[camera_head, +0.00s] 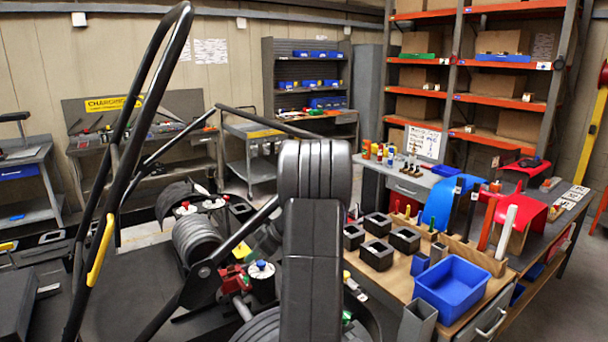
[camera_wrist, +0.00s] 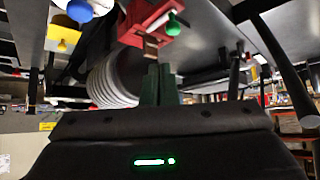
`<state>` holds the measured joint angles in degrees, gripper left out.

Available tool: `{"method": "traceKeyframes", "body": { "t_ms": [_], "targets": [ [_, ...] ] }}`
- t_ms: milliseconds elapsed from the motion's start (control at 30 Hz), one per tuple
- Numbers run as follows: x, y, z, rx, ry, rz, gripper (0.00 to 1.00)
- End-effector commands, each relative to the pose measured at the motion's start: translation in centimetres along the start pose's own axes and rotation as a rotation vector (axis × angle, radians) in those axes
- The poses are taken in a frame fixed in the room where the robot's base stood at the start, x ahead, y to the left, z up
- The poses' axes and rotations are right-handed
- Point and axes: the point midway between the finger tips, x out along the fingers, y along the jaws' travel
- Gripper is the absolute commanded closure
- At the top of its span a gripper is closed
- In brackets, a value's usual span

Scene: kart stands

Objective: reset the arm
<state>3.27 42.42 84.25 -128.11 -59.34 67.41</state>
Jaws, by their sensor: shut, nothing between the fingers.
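My arm rises through the middle of the head view as dark grey links, and it hides what lies behind it. My gripper cannot be made out for sure in the head view. In the wrist view my gripper (camera_wrist: 159,72) shows as two green fingers side by side above the black wrist body. The fingers are shut with nothing between them. A red block with a green knob (camera_wrist: 150,22) is close beyond the fingertips; I cannot tell whether they touch it. The wrist view looks upside down.
A kart with a black tube frame (camera_head: 118,150) fills the left. A red part (camera_head: 232,280) and a blue-capped container (camera_head: 262,270) sit on it near my arm. At right, a workbench (camera_head: 400,284) holds black boxes and a blue bin (camera_head: 453,287). Orange shelves (camera_head: 505,60) stand behind.

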Motion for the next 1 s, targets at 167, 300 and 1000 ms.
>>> {"method": "traceKeyframes", "body": {
  "t_ms": [167, 300, 1000],
  "targets": [
    [-2.1, 0.9, 0.2, 0.001, -0.001, 0.003, 1.0],
    [-3.3, 0.9, 0.2, 0.001, -0.001, 0.001, 1.0],
    [-1.4, 0.7, 0.1, 0.002, -0.002, -0.005, 1.0]
  ]
}}
